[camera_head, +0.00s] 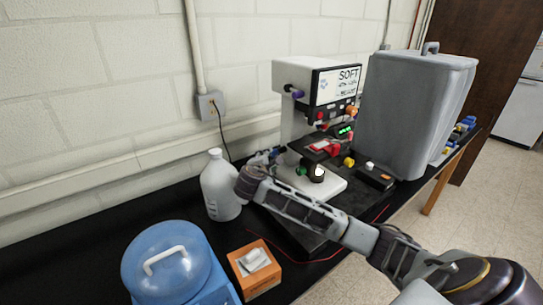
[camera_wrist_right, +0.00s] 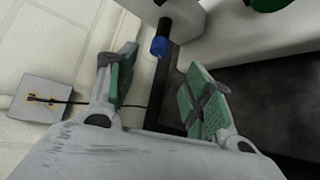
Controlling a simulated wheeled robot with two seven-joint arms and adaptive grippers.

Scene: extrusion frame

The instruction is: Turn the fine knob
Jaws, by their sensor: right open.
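A white instrument (camera_head: 293,76) with a display head stands on a dark base on the black bench. In the right wrist view a blue knob (camera_wrist_right: 160,46) on a dark shaft sticks out from its side; whether this is the fine knob, I cannot tell for sure. My right gripper (camera_head: 268,157) reaches in beside the instrument's left side, partly blurred into the background. In the wrist view its two green-padded fingers (camera_wrist_right: 160,92) are spread apart and empty, with the blue knob beyond the gap between them, not touching. My left gripper is not in view.
A white jug (camera_head: 219,187) stands close to my right gripper. A blue-lidded container (camera_head: 167,262) and an orange box (camera_head: 254,268) are in front. A large grey bin (camera_head: 402,115) stands right of the instrument. A wall outlet (camera_wrist_right: 45,100) with a cord is behind.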

